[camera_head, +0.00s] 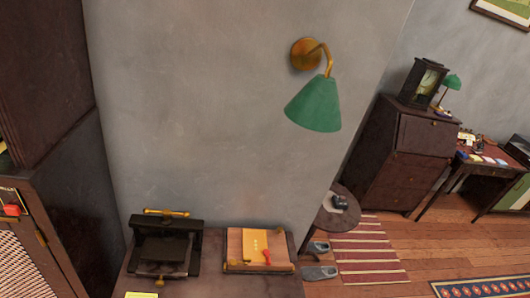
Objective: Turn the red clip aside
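A small red piece (267,257), which looks like the red clip, lies on a pale wooden board or box (243,243) with a brass front edge. It is slanted and sits right of some small yellow marks. The board rests on a dark table (220,286) at the bottom of the view. Another small red piece (12,210) is on the cabinet at the far left, so I cannot be sure which is the clip. My gripper is not in view.
A black device (167,247) with a brass bar stands left of the board. A green wall lamp (315,105) juts out above. A tall dark cabinet (50,215) bounds the left. A round table (335,222), a bureau (408,150) and open wooden floor (420,240) lie right.

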